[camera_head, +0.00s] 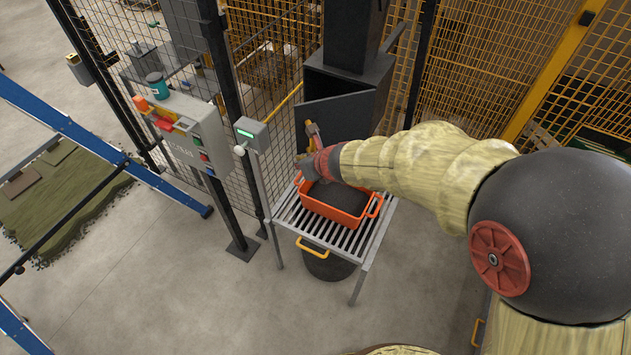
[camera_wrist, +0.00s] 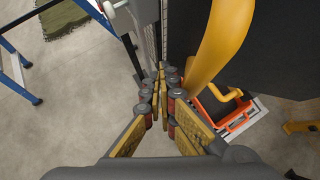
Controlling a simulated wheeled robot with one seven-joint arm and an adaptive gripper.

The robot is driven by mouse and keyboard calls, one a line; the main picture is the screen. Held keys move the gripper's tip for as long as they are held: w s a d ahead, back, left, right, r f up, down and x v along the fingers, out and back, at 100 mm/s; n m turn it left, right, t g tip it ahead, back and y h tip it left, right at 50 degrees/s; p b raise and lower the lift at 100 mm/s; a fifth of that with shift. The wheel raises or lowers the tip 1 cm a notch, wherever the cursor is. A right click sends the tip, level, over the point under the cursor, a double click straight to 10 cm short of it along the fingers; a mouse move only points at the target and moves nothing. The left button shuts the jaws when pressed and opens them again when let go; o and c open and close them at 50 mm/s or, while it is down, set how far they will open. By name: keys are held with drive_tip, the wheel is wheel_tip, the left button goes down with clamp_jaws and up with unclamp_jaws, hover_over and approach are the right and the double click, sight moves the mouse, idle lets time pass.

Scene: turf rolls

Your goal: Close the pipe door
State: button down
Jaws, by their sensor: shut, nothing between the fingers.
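The pipe door (camera_head: 345,118) is a dark grey panel on the front of the dark box under the pipe (camera_head: 356,35). It stands open, swung out from the box. Its yellow handle (camera_head: 312,131) is on the near side, just above my gripper (camera_head: 304,165). In the wrist view my gripper (camera_wrist: 164,74) is shut and empty. The handle (camera_wrist: 222,42) shows large, right of the fingers, and the dark door panel (camera_wrist: 280,45) fills the area beyond it. I cannot tell whether the fingers touch the handle or door.
An orange crate (camera_head: 309,203) with dark contents sits on a slatted metal table (camera_head: 350,243) below my gripper. A button box (camera_head: 252,134) and control panel (camera_head: 195,130) stand left. Mesh fencing (camera_head: 470,60) is behind. A dark bucket (camera_head: 327,266) is under the table.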

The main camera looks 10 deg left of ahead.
drive_tip(key=w+a+m+t+h+p, duration=0.1)
drive_tip(key=w+m+h, duration=0.3)
drive_tip(key=w, duration=0.4)
drive_tip(key=w+a+m+t+h+p, duration=0.1)
drive_tip(key=w+a+m+h, duration=0.3)
drive_tip(key=w+m, duration=0.3)
drive_tip(key=shift+w+p, duration=0.3)
drive_tip(key=shift+w, duration=0.65)
